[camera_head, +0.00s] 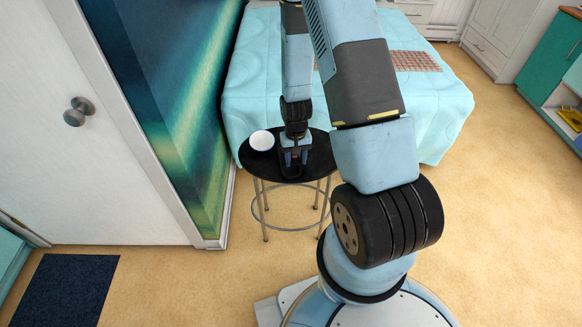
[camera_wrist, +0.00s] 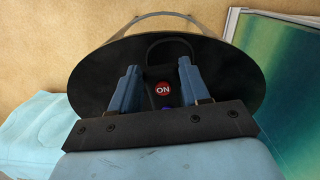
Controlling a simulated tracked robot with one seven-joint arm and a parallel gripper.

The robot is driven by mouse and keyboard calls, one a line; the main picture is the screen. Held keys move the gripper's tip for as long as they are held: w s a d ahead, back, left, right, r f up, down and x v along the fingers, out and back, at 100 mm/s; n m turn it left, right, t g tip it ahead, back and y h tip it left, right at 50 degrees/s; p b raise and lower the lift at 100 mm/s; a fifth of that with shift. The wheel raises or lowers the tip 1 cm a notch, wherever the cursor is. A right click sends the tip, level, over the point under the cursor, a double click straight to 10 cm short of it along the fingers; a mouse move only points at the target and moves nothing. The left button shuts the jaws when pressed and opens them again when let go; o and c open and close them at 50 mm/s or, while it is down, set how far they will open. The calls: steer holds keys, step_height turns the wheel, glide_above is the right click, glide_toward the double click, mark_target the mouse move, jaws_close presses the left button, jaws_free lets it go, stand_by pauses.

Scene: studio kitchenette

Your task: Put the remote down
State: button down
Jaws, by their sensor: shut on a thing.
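The remote (camera_wrist: 163,89) is dark, with a red button marked ON and a purple-blue button below it. It sits between the two blue fingers of my gripper (camera_wrist: 158,70), which is shut on it. In the head view my gripper (camera_head: 293,153) points down over the round black table (camera_head: 322,152), near its front edge. The table top also fills much of the wrist view (camera_wrist: 225,80). The remote is at or just above the table top; I cannot tell whether it touches. My gripper hides part of the remote.
A white bowl (camera_head: 262,140) stands on the table, left of my gripper. A bed with a light blue cover (camera_head: 255,75) is right behind the table. A teal wall panel (camera_head: 185,90) is close on the left. The table's right side looks clear, partly hidden by my arm.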

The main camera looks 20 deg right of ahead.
steer(key=shift+w+a+f, duration=0.2)
steer(key=shift+a+f, duration=0.4)
steer(key=shift+f, duration=1.7)
steer(key=c, duration=0.5)
jaws_free()
steer(key=shift+r, duration=0.1)
